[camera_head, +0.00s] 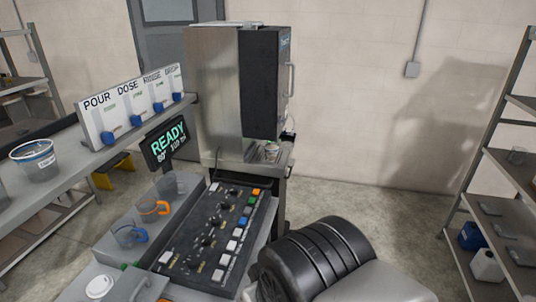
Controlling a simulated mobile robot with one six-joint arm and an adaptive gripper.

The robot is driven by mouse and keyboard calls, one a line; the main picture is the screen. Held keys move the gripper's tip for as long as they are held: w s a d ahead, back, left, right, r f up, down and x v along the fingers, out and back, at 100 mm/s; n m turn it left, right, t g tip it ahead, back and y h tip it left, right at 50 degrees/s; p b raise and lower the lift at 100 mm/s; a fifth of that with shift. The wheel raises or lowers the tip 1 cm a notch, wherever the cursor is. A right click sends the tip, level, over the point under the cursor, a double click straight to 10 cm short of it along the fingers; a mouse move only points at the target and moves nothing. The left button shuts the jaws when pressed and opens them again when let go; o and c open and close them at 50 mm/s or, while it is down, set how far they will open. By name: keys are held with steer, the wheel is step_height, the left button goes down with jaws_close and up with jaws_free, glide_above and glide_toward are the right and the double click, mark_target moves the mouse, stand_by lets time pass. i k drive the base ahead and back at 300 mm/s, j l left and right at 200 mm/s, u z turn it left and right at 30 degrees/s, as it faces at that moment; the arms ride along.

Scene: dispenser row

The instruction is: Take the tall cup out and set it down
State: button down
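A clear cup with a blue handle (127,232) stands nearer in the same tray and looks lower. I cannot tell for certain which of these is the tall cup. My gripper is not in view; only a black, ribbed part of my arm shows at the bottom.
The button panel (193,262) and a READY display (167,143) stand left of the machine. A shelf with a clear tub (36,160) and a sign with blue knobs (132,106) runs along the left. A rack (487,176) stands right. Bare floor lies between machine and rack.

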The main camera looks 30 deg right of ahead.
mark_target(271, 152)
steer(key=i+l+u, duration=0.15)
steer(key=l+u, duration=0.25)
steer(key=i+l+u, duration=0.1)
steer(key=l+u, duration=0.75)
steer(key=l, duration=1.1)
steer(key=l+u, duration=0.1)
steer(key=l, duration=1.1)
steer(key=k, duration=0.05)
